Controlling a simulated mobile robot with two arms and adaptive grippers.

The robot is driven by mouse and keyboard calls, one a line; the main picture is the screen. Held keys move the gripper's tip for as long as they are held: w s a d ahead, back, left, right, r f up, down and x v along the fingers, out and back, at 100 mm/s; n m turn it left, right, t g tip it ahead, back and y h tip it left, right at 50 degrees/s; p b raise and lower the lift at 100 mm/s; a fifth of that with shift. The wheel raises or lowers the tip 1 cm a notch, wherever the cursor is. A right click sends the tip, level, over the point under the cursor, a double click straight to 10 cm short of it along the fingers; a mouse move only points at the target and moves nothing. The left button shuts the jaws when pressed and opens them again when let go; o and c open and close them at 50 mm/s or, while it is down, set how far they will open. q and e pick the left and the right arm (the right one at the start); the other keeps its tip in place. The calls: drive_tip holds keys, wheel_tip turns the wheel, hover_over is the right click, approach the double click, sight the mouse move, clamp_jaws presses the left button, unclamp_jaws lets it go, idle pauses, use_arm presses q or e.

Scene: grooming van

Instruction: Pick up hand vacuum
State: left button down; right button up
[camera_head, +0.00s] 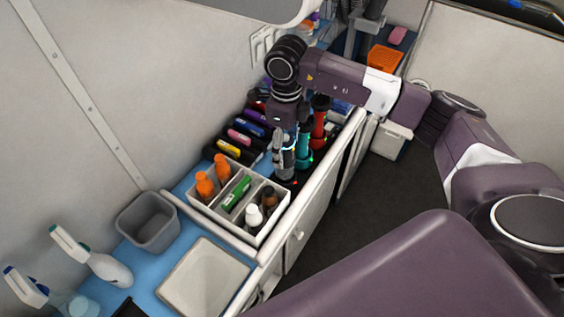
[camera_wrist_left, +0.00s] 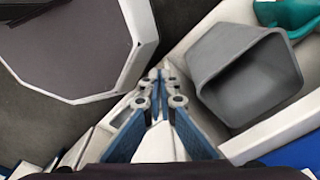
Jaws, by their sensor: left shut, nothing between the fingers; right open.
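I cannot tell for sure which thing is the hand vacuum. A teal upright device (camera_head: 304,148) and a red upright device (camera_head: 319,122) stand on the counter along the wall. My right gripper (camera_head: 284,160) points down just left of the teal device in the head view, open. It hides part of what stands behind and below it; whether it touches anything cannot be told. My left gripper (camera_wrist_left: 164,82) shows in the left wrist view, shut and empty, near a grey bin (camera_wrist_left: 218,102). It is not seen in the head view.
A pale divided caddy (camera_head: 276,228) with orange, white and brown bottles stands just in front of my right gripper. Beyond it are several coloured packs (camera_head: 240,137). Dark floor (camera_head: 372,202) is open right.

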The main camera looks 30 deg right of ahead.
wheel_tip(320, 180, down, 5)
drive_tip(key=p, duration=0.2)
drive_tip(key=shift+a+f+p, duration=0.1)
drive_tip(key=shift+p, duration=0.3)
drive_tip(key=shift+f, duration=0.25)
drive_tip(key=shift+w, duration=0.1)
drive_tip(key=c, duration=1.3)
